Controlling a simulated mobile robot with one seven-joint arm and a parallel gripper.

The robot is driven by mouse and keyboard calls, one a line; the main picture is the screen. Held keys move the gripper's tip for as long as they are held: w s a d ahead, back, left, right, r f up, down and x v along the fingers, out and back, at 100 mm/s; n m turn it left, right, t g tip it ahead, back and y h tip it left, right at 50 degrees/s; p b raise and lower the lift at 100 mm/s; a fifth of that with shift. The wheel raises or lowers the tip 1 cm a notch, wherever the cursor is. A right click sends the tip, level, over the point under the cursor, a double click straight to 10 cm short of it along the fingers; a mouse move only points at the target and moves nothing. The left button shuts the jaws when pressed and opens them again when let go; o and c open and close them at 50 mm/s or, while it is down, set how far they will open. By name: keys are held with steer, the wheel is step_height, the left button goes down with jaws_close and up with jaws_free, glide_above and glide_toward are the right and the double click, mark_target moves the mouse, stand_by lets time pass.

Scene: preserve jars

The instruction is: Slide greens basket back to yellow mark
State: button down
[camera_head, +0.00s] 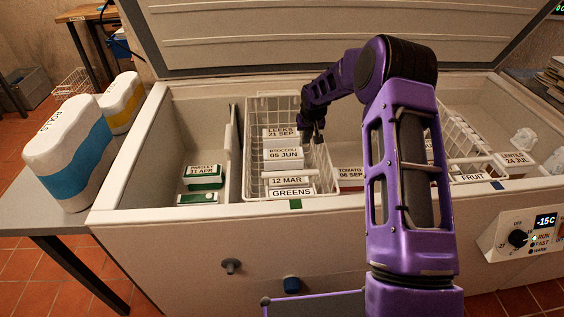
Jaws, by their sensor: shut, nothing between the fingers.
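The greens basket (322,172) is a white wire basket inside the open chest freezer, with its near end by the front rim. It holds a stack of labelled packs, and a "GREENS" label (291,193) is at its near end. My gripper (314,136) is shut and empty, pointing down at the basket's right side, over or just inside its upper part. I cannot tell whether it touches the wire. No yellow mark shows in this view; a green mark (295,204) is on the front rim.
A "FRUIT" basket (462,135) stands to the right, with a blue mark (497,185) on the rim before it. A divider (236,150) and parsley packs (203,176) are to the left. The raised lid (300,35) stands behind. My arm hides part of the middle.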

steer(key=d, duration=0.8)
steer(key=shift+d+p, duration=0.35)
steer(key=shift+p, duration=0.05)
steer(key=shift+d, duration=0.1)
stand_by(0.4)
steer(key=d, duration=0.9)
steer(key=shift+d, duration=0.4)
stand_by(0.5)
steer(key=d+b, duration=0.1)
steer(key=d, duration=0.9)
stand_by(0.7)
steer(key=shift+a+b, duration=0.3)
steer(key=shift+a, duration=1.2)
